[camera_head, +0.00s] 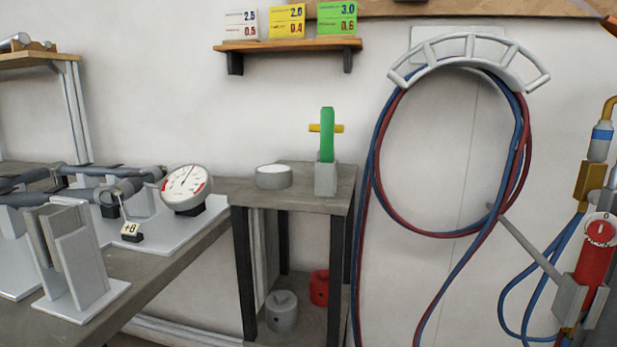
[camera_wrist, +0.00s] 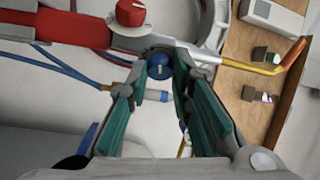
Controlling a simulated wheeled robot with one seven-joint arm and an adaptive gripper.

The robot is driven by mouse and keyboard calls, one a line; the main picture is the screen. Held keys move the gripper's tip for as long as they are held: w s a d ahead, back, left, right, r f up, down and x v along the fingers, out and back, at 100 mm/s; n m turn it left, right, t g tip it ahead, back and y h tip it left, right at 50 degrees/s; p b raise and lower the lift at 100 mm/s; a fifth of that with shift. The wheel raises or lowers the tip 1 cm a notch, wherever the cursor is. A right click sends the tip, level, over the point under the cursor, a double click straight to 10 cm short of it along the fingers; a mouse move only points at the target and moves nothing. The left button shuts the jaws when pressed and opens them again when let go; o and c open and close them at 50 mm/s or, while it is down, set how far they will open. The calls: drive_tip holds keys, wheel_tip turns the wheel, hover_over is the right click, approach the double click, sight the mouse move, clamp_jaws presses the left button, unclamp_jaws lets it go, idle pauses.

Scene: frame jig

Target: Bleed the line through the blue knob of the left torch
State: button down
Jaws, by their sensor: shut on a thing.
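In the wrist view, my gripper (camera_wrist: 162,60) has its teal-padded fingers closed around a small blue knob (camera_wrist: 159,68). The knob sits at the fingertips, below a torch body with a red handle (camera_wrist: 75,30). A red knob (camera_wrist: 130,13) on a pale disc stands just above, clear of the fingers. The torch's brass tip (camera_wrist: 262,68) points right. In the head view, a red-bodied torch (camera_head: 596,262) shows at the right edge, with a red knob (camera_head: 600,232) on a pale disc. My gripper and the blue knob do not show there.
Blue and red hoses (camera_head: 375,190) hang from a wall rack (camera_head: 470,48). Another torch fitting with a blue band (camera_head: 601,135) is at the right edge. A side table (camera_head: 225,188) holds a green piece (camera_head: 327,135). A blue hose (camera_wrist: 60,62) runs near my gripper.

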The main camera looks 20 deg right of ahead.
idle(0.3)
drive_tip(key=c, duration=1.4)
unclamp_jaws()
drive_tip(key=s, duration=0.5)
drive_tip(key=s+a, duration=0.1)
drive_tip(key=s, duration=0.1)
drive_tip(key=shift+s+a+f, duration=0.1)
drive_tip(key=shift+s+f, duration=0.1)
drive_tip(key=shift+f, duration=0.2)
